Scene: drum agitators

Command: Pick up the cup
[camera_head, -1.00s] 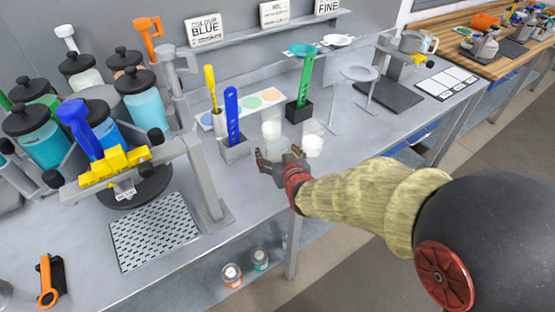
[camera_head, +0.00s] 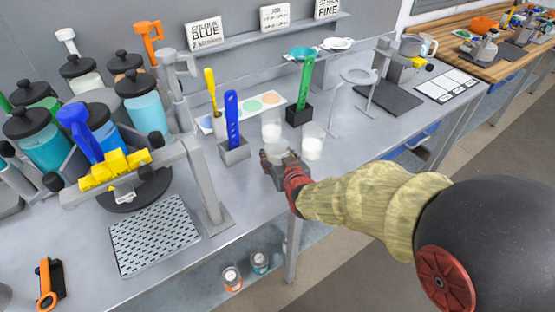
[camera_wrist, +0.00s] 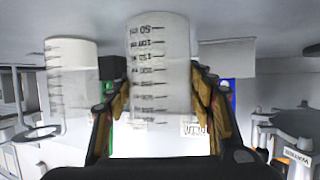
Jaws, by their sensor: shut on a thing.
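The cup is clear, with printed measuring marks, and stands between my fingers in the wrist view (camera_wrist: 160,65). In the head view the cup (camera_head: 279,147) shows only as a pale rim and wall above my fingers; its lower part is hidden. My gripper (camera_head: 281,158) is shut on it, with one finger on each side. I cannot tell whether its base touches the bench. A similar clear cup (camera_head: 313,146) stands to the right, apart from my gripper.
A grey holder (camera_head: 235,152) with a blue tool stands left of my gripper. A black holder (camera_head: 299,113) with a green tool stands behind. A metal stand (camera_head: 359,76) is at right. A perforated tray (camera_head: 153,234) and drum machine fill the left. The front bench edge is close.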

